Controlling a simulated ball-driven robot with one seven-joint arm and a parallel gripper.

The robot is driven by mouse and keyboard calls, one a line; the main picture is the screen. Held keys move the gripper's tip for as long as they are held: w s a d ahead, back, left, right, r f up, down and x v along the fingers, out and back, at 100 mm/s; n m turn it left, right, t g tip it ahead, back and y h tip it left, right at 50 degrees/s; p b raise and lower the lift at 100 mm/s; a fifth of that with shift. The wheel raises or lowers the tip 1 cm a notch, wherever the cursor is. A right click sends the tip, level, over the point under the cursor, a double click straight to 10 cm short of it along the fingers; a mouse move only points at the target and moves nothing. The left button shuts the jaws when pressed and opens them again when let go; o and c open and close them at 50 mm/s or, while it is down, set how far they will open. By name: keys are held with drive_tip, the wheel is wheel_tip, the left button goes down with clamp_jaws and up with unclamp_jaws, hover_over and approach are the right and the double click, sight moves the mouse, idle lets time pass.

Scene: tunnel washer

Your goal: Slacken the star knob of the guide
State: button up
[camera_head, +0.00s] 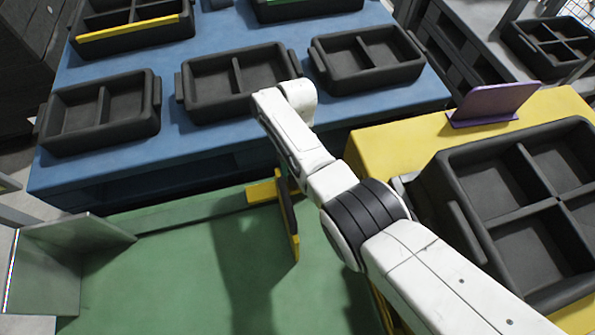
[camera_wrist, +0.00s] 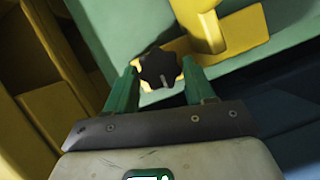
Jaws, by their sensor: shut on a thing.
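The black star knob (camera_wrist: 160,69) shows in the wrist view, on the yellow guide (camera_wrist: 243,28). My gripper (camera_wrist: 159,73) has its two green fingers on either side of the knob and is shut on it. The knob's lobes show between the fingertips, with a pale mark on its face. In the head view, the yellow guide (camera_head: 262,191) is partly visible at the back edge of the green surface. My white arm hides the knob and the gripper there.
The green surface (camera_head: 170,265) is mostly clear, with a grey metal plate (camera_head: 50,275) upright at its left. A blue table (camera_head: 240,130) with several black bins stands behind. A yellow table (camera_head: 400,150) at right carries a purple plate (camera_head: 495,103) and a large black bin (camera_head: 460,225).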

drive_tip(key=shift+w+a+n, duration=0.1)
drive_tip(key=shift+n, duration=0.3)
drive_tip(key=o, duration=1.1)
drive_tip(key=shift+c, duration=0.2)
